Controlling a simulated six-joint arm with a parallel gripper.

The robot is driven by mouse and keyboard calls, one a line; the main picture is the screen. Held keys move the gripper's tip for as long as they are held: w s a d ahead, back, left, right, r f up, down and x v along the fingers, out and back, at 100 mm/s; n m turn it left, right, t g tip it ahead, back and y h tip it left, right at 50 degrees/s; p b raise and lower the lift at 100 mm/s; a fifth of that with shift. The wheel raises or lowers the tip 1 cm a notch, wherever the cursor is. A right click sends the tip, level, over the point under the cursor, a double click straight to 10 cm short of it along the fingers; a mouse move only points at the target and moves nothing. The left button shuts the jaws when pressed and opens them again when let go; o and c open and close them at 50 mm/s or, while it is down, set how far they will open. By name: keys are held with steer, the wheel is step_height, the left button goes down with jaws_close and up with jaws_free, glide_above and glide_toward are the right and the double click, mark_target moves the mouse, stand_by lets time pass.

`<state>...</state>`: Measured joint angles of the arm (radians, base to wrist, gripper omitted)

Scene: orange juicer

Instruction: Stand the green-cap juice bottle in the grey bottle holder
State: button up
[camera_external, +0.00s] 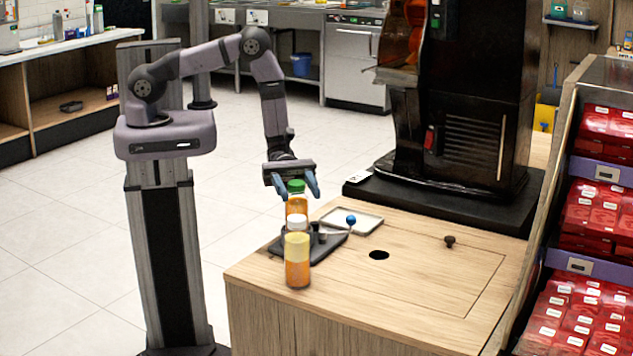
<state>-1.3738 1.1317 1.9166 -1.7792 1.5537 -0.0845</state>
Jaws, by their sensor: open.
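The green-cap juice bottle (297,202) stands upright, orange inside, at the left of the wooden counter. Its lower part is hidden by a white-cap bottle in front of it. My gripper (296,187) points down over it, open, with one blue finger on each side of the green cap. Whether the fingers touch the cap cannot be told. The dark grey bottle holder (325,250) lies low on the counter around and behind the bottles. Whether the green-cap bottle stands in it or behind it is hidden.
The white-cap bottle (297,262) stands close in front. A white tray (366,222) and a blue knob (351,219) on a thin handle are to the right. The counter has a dark hole (379,255) and a small dark knob (449,241). A black juicer (465,110) stands behind.

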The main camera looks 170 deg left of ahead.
steer(key=s+b, duration=0.2)
steer(key=s, duration=0.9)
steer(key=shift+s+b, duration=0.4)
